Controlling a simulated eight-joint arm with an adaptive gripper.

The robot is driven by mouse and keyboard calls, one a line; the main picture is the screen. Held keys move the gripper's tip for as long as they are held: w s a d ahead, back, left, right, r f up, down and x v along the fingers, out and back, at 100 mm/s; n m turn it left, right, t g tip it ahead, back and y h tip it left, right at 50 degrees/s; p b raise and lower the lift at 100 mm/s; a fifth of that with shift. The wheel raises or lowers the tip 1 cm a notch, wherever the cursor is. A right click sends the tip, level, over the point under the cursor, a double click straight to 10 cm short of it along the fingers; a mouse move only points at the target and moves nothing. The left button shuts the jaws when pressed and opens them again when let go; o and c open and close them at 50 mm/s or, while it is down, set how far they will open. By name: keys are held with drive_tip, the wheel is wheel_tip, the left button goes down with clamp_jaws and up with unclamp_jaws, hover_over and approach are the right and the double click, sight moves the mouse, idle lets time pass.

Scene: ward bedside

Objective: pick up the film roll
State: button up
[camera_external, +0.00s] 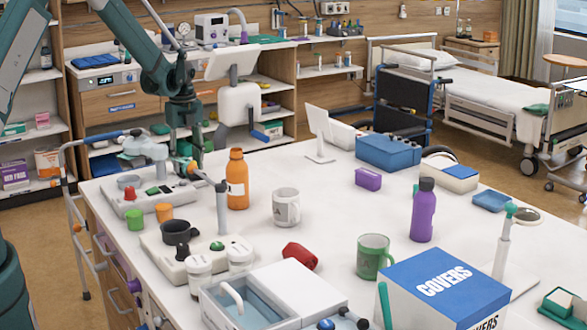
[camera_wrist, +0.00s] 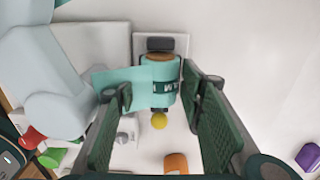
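A teal roll with a dark label and white letters, which looks like the film roll (camera_wrist: 164,88), lies below my gripper (camera_wrist: 157,84) in the wrist view. A brown end and a dark block show at its top, and a teal sheet stretches left from it. The green finger pads stand apart on either side of the roll, the left one overlapping the sheet. I cannot tell whether either pad touches it. In the external view my gripper (camera_external: 186,152) is low over the far left of the white table, and I cannot make out the roll clearly there.
A pale rounded device (camera_wrist: 48,105) is close left of my gripper. An orange bottle (camera_external: 237,180) and a white mug (camera_external: 286,208) stand to the right. A control box (camera_external: 150,196) and an orange cup (camera_external: 164,212) are in front.

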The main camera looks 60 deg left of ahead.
sight(187, 160)
drive_tip(key=c, duration=0.7)
drive_tip(key=shift+r, duration=0.15)
drive_tip(key=shift+r, duration=4.9)
